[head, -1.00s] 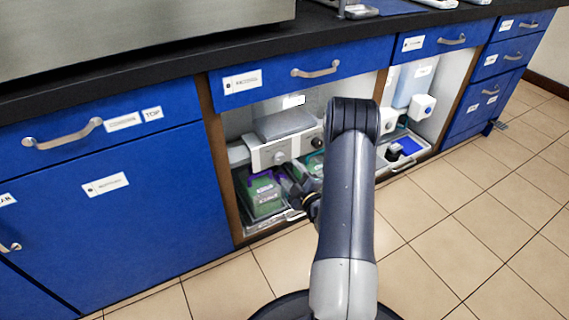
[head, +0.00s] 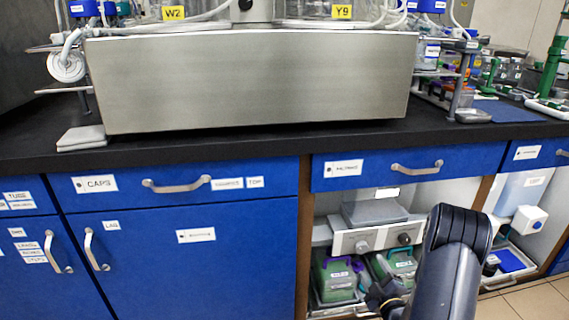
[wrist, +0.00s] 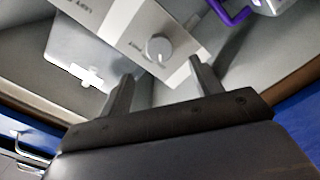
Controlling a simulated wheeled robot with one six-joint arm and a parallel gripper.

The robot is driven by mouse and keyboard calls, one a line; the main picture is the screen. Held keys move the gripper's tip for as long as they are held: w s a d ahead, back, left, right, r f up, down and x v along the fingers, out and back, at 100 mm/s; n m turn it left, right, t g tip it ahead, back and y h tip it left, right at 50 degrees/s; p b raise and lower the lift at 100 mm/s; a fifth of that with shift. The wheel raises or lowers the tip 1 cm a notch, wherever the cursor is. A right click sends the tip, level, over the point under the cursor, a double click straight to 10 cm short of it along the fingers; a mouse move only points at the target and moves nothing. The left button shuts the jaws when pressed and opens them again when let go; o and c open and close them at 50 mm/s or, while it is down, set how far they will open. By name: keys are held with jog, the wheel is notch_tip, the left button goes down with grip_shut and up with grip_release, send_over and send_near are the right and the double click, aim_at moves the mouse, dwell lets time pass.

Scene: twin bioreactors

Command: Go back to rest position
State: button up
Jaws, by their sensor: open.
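My gripper shows in the wrist view (wrist: 160,88) with its two dark fingers apart and nothing between them. Beyond the fingertips is a pale panel with a grey knob (wrist: 160,46). In the head view my dark arm reaches down toward the open bay under the bench, and its wrist end (head: 388,296) is low in front of the green boxes. The fingertips cannot be made out in the head view.
The open bay holds a knobbed device (head: 372,238), a left green box (head: 336,280) and a right green box (head: 400,262). Blue cabinets (head: 190,260) stand left. A large steel unit (head: 250,85) sits on the black bench top (head: 230,146). Tiled floor (head: 525,303) shows at lower right.

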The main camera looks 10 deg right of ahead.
aim_at(362, 250)
jog(key=w+b, duration=0.1)
jog(key=w, duration=0.6)
jog(key=shift+w+a+b, duration=0.15)
jog(key=shift+w+b, duration=0.15)
jog(key=shift+b, duration=0.05)
